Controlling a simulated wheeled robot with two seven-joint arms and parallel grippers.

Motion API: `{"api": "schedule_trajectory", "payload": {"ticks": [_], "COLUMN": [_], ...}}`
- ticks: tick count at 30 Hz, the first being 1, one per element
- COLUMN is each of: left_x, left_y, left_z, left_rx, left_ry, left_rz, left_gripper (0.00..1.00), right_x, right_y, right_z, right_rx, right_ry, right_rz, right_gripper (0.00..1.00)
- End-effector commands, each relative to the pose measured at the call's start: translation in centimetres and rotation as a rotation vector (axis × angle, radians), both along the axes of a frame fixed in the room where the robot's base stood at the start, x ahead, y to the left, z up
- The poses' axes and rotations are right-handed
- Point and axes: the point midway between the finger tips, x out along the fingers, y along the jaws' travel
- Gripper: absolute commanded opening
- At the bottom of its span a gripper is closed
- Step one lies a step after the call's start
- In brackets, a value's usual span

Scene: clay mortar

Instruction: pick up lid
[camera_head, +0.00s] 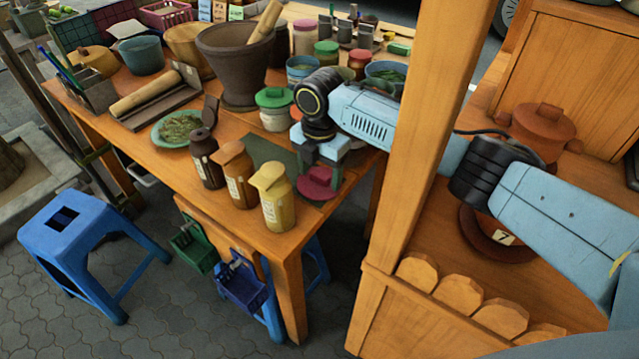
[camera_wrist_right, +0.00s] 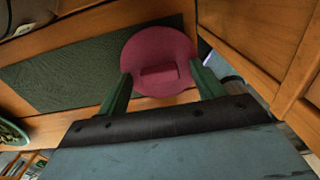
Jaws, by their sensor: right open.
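A dark pink round lid (camera_head: 317,184) with a raised block handle lies near the front right of the wooden table, at the edge of a dark green mat (camera_head: 268,156). It also shows in the right wrist view (camera_wrist_right: 158,50), with the handle facing me. My right gripper (camera_head: 322,163) is close above the lid. In the wrist view its two green fingers are spread (camera_wrist_right: 163,78), one on each side of the handle, and nothing is held. I cannot tell whether they touch the lid. My left gripper is not in view.
Brown, orange and yellow bottles (camera_head: 278,196) stand left of the lid. A green-lidded jar (camera_head: 274,112) and a large brown mortar (camera_head: 236,62) stand behind. A wooden post (camera_head: 420,130) rises just right of the gripper. A blue stool (camera_head: 85,235) is on the floor.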

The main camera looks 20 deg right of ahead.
Motion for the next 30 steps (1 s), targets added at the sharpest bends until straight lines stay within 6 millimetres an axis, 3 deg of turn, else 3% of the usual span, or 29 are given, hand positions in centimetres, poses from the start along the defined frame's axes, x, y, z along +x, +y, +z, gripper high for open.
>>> {"api": "schedule_trajectory", "payload": {"ticks": [4,15,23,25,30], "left_x": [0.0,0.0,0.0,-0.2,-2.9], "left_y": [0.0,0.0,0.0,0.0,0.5], "left_z": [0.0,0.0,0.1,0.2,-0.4], "left_rx": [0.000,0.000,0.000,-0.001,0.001], "left_ry": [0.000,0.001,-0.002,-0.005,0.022], "left_rz": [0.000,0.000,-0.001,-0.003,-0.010], "left_gripper": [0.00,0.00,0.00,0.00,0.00], "right_x": [0.0,0.0,0.0,0.1,0.1], "right_y": [0.0,0.0,0.0,0.0,0.1], "right_z": [0.0,0.1,0.4,1.1,4.1], "right_rx": [0.000,0.000,0.001,0.002,0.002], "right_ry": [0.000,0.000,-0.001,-0.002,-0.004], "right_rz": [0.000,0.000,0.000,0.000,0.001], "right_gripper": [0.66,0.19,0.19,0.19,0.19]}}
